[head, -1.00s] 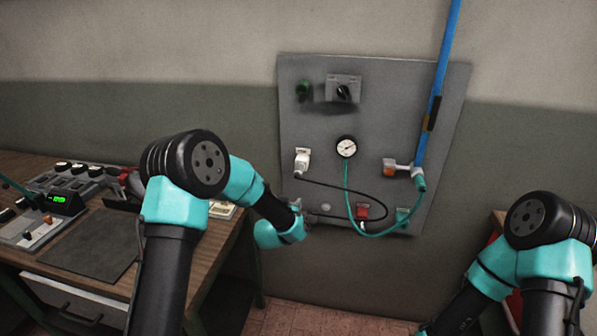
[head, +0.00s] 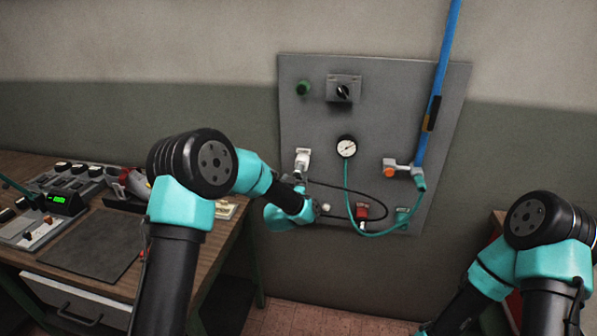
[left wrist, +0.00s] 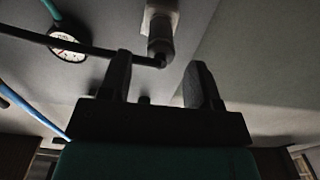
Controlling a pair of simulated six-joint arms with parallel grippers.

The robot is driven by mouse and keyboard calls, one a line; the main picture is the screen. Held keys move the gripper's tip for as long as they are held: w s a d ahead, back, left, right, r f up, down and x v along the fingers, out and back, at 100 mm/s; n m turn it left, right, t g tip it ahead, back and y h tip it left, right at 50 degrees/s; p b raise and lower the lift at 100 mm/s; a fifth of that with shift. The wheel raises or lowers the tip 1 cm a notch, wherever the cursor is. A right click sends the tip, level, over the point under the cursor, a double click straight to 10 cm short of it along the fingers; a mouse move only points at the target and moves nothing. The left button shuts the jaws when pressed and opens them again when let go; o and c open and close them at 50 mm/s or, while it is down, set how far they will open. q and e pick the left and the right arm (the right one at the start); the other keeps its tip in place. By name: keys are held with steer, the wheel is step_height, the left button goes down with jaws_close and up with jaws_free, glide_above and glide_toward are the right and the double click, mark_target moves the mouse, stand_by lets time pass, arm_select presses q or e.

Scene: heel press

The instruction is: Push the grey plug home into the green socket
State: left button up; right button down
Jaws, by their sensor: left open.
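A grey plug (left wrist: 160,45) with a black cable sits at a pale socket (head: 302,160) on the wall panel; I cannot tell how deep it sits. A small green socket (head: 403,214) is at the panel's lower right, with the teal hose in front of it. My left gripper (left wrist: 158,66) is open just below the plug, its fingers pointing up. The plug's lower end and cable show between and beyond the fingertips, and nothing is held. In the head view my left forearm and wrist hide most of this gripper. My right gripper is out of view; only its arm shows, lower right.
The panel (head: 390,110) also carries a gauge (head: 347,147), a dark rotary switch (head: 343,90), a green button (head: 304,88), a red connector (head: 362,211) and an orange-knobbed valve (head: 390,172). A blue pipe (head: 437,90) runs down the right side. A workbench (head: 150,265) stands left.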

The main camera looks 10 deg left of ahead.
mark_target(297, 176)
arm_select(q)
steer(key=w, duration=0.7)
steer(key=shift+d, duration=0.1)
steer(key=shift+w+r, duration=0.1)
steer(key=shift+w, duration=0.1)
steer(key=shift+r, duration=0.1)
stand_by(0.6)
jaws_close()
stand_by(0.5)
steer(key=shift+s+d, duration=0.1)
steer(key=shift+s, duration=0.05)
steer(key=shift+s, duration=0.95)
steer(key=shift+s+f, duration=0.2)
steer(key=shift+s, duration=1.7)
